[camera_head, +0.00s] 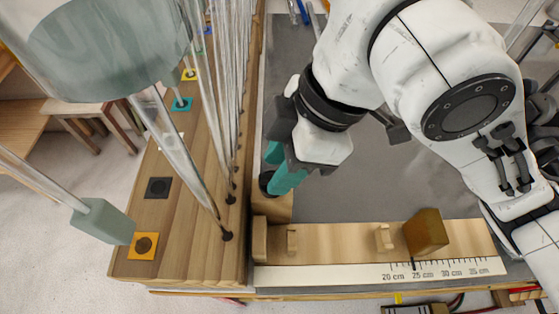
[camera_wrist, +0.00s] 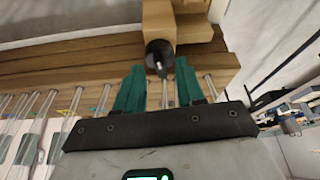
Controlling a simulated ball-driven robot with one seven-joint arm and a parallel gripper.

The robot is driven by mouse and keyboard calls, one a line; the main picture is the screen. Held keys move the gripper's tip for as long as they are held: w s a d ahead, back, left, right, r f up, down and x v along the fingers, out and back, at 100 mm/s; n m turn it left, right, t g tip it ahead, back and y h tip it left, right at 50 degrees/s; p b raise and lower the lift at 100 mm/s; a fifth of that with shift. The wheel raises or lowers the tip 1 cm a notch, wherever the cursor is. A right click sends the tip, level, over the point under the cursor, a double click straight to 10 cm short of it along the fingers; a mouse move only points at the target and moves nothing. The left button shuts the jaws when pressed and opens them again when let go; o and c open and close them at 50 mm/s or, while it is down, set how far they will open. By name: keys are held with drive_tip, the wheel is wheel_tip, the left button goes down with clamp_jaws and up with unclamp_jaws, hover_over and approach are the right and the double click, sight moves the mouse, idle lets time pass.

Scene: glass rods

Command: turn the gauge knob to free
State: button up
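The gauge knob (camera_wrist: 158,52) is a black round knob on a wooden block (camera_wrist: 188,28), seen just beyond my fingertips in the wrist view. In the head view, the knob (camera_head: 266,181) shows partly behind my fingers, on a wooden block at the left end of the gauge (camera_head: 340,240). My gripper (camera_wrist: 160,66) has two teal fingers set apart, one on each side of the knob's line. I cannot read the knob's setting.
The gauge has a wooden sliding block (camera_head: 425,232) above a white ruler (camera_head: 390,275) near 25 cm. Upright glass rods stand in a wooden rack (camera_head: 190,230) close to the left of my gripper.

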drive_tip(key=shift+a+f, duration=0.15)
drive_tip(key=shift+f, duration=0.2)
drive_tip(key=shift+c, duration=0.2)
clamp_jaws()
